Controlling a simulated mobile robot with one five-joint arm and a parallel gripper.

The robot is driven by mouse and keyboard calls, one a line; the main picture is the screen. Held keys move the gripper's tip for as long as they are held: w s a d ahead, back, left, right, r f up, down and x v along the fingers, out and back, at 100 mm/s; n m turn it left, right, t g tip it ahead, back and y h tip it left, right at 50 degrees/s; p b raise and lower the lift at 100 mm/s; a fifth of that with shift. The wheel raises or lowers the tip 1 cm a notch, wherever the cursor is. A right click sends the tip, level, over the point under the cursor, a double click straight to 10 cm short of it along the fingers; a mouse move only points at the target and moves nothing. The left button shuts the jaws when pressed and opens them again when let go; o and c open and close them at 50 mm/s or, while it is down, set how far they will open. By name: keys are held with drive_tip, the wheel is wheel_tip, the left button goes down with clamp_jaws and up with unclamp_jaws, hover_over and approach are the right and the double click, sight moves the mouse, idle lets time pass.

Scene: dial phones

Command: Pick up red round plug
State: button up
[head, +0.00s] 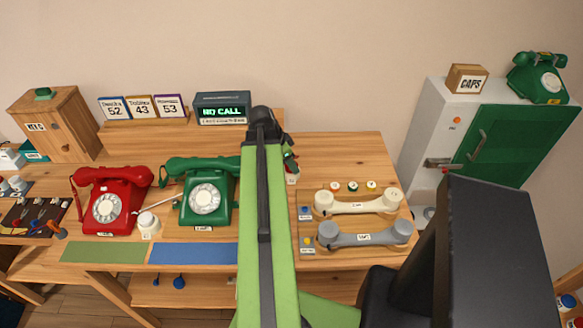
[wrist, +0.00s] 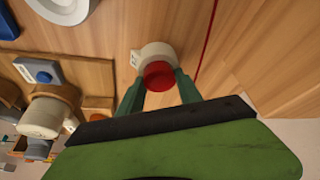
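The red round plug (wrist: 159,75) shows in the wrist view as a red round top on a cream body with a small label, over the wooden table. My gripper (wrist: 159,80) has its two green fingers on either side of the red top, their tips very near its edges. I cannot tell whether the fingers press on it. In the head view my gripper (head: 291,160) is at the table's middle, right of the green phone, mostly hidden by my green arm. The cream body (head: 292,178) shows just below the fingers there.
A green dial phone (head: 205,199) and a red one (head: 112,201) stand to the left. A board on the right holds a cream handset (head: 357,205) and a grey handset (head: 365,236). A NO CALL display (head: 222,110) stands behind. Bare wood (head: 340,150) lies behind the handset board.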

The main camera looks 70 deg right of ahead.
drive_tip(key=c, duration=0.4)
drive_tip(key=shift+r, duration=0.1)
wheel_tip(320, 180, up, 10)
drive_tip(key=p, duration=1)
